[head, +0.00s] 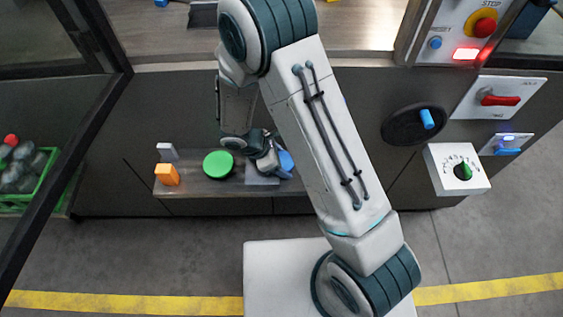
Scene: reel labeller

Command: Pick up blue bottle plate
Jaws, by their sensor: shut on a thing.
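The blue bottle plate (286,161) is mostly hidden behind my gripper and forearm; only a blue, rounded part of it shows, over the low shelf. My gripper (274,167) is at this blue part, shut on it. The fingertips are small and partly hidden, so I cannot tell whether the plate still touches the shelf. A grey square piece (262,175) lies on the shelf just under the gripper.
The low shelf (230,190) also holds a green disc (218,164), an orange block (167,175) and a light grey block (167,151) at left. A green crate (45,180) of bottles stands far left. A dial box (457,169) juts from the cabinet at right.

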